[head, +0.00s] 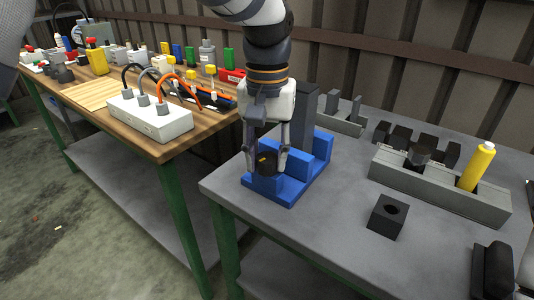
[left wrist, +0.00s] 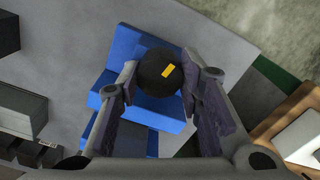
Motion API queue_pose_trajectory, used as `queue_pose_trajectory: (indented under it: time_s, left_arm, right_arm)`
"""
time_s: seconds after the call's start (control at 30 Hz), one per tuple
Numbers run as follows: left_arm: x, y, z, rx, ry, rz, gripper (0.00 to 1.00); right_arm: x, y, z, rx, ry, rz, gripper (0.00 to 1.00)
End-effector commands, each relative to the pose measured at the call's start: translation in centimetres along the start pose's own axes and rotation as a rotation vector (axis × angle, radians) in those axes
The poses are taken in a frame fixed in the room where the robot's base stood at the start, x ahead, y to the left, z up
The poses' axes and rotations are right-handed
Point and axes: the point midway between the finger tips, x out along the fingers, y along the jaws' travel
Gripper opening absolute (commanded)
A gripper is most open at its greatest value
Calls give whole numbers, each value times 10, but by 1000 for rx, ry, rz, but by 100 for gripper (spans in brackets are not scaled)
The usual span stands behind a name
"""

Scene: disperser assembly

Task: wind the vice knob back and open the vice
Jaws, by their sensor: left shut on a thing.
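The blue vice (head: 289,188) stands near the left front corner of the grey table. Its round black knob (head: 265,163) faces the front and has a yellow mark. My left gripper (head: 268,168) reaches down from above, shut on the knob with a finger on each side. In the left wrist view the knob (left wrist: 158,76) sits between the fingertips, its yellow mark slanted, with blue vice parts (left wrist: 122,45) behind it. The jaw gap is partly hidden by the gripper. My right gripper's fingers are not visible.
A tall dark block (head: 305,118) stands just behind the vice. To the right are a grey holder (head: 440,196) with a yellow bottle (head: 477,166) and a dark block with a hole (head: 388,216). A wooden table (head: 92,95) with many items is on the left.

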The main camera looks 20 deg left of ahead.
Motion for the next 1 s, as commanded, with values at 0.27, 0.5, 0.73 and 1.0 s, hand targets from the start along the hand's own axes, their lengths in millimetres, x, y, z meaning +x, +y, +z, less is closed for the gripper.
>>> queue_pose_trajectory:
  time_s: [0.27,0.5,0.73,1.0]
  left_arm:
    - [1,0,0,1,-1,0,53]
    - [-2,0,0,1,0,0,53]
    - [-54,0,-2,1,7,2,53]
    - [-111,0,-1,1,1,1,53]
  right_arm:
    - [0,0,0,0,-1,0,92]
    - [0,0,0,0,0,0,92]
    - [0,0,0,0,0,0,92]
    - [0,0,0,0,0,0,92]
